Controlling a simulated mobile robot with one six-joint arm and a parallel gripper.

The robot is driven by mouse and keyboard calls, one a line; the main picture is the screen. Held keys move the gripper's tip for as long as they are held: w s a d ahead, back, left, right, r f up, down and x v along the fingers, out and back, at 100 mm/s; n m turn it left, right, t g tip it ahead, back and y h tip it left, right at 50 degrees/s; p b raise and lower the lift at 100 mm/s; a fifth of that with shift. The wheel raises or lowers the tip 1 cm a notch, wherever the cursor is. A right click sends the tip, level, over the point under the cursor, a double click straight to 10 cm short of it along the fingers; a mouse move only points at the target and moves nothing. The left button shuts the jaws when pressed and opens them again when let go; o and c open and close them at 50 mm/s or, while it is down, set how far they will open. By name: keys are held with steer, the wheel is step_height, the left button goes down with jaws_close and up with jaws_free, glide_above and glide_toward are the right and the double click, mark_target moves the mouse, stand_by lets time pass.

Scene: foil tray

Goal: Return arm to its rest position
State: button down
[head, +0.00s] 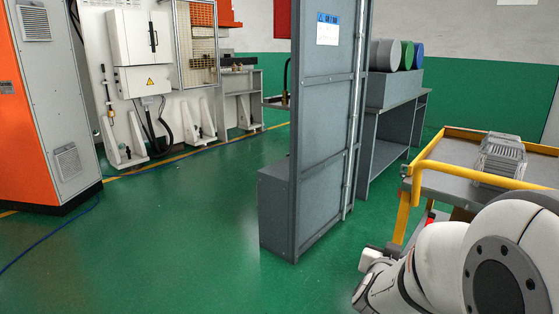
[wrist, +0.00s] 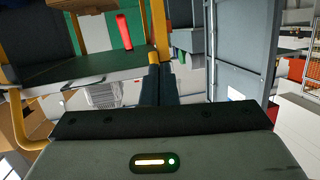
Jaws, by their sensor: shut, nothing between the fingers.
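My gripper (wrist: 160,72) shows in the wrist view with its two dark fingers together and nothing between them. In the head view my white arm fills the lower right corner, in front of the yellow-railed cart (head: 432,178). The fingertips cannot be made out there. A ribbed silver-grey object (head: 500,158) lies on the cart's grey top, apart from my arm. A similar ribbed object (wrist: 104,95) shows left of the fingers in the wrist view, where the scene looks upside down.
A tall grey metal panel (head: 325,140) stands left of my arm. Behind it is a grey bench (head: 392,100) with grey, green and blue rolls. An orange and grey cabinet (head: 50,100) stands far left. The green floor between is clear except for a blue cable (head: 50,237).

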steer(key=s+a+r+n+g+y+p, duration=0.2)
steer(key=a+r+y+p, duration=0.2)
steer(key=a+r+p, duration=0.25)
steer(key=s+a+r+n+g+y+p, duration=0.1)
steer(key=s+a+r+n+y+p, duration=0.2)
steer(key=a+r+y+p, duration=0.25)
steer(key=s+a+r+n+g+h+p, duration=0.1)
steer(key=s+r+n+g+p, duration=0.1)
steer(key=s+r+g+p, duration=0.5)
steer(key=s+r+p, duration=0.5)
steer(key=s, duration=0.2)
steer(key=shift+s+a+r+p, duration=0.15)
steer(key=shift+s+a+p, duration=0.15)
steer(key=shift+p, duration=0.1)
